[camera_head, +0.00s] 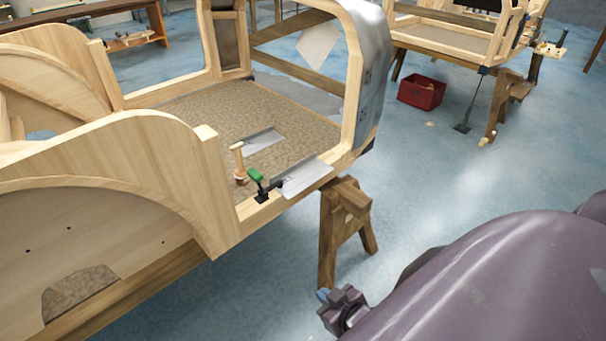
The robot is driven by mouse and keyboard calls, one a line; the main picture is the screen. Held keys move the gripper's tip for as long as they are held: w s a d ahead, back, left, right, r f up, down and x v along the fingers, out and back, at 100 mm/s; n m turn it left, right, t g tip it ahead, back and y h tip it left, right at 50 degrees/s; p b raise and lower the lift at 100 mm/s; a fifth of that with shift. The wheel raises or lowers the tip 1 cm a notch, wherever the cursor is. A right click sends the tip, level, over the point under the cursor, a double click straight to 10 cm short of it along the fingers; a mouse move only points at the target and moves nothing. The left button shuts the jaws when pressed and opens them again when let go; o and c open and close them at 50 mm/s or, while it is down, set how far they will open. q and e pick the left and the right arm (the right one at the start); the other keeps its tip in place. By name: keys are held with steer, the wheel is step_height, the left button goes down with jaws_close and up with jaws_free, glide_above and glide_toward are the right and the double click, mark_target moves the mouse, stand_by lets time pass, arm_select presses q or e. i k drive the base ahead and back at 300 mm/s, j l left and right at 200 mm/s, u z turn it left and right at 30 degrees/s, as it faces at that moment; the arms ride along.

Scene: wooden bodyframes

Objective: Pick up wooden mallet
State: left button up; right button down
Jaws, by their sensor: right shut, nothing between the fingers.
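A small light-wood piece that looks like the wooden mallet (239,162) stands upright on the speckled floor panel of the near wooden bodyframe (162,172), close to its front rail. My right gripper (326,300) is at the lower middle, in front of the bodyframe and below the rail in the picture, apart from the mallet. It is shut and holds nothing. My purple right arm hides the lower right of the view. My left gripper is not in view.
A green-handled clamp (257,178) and a metal sheet (303,177) lie on the front rail beside the mallet. Another metal sheet (264,141) lies behind. A wooden trestle (330,236) supports the frame. A red crate (421,93) stands on the blue floor, largely clear at right.

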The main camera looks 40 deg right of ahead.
mark_target(241, 179)
steer(key=l+u, duration=0.25)
steer(key=u, duration=0.15)
steer(key=l+u, duration=0.2)
steer(key=u, duration=0.25)
steer(key=k+l+u, duration=0.15)
steer(key=l, duration=0.25)
steer(key=l+u, duration=0.15)
steer(key=l, duration=0.3)
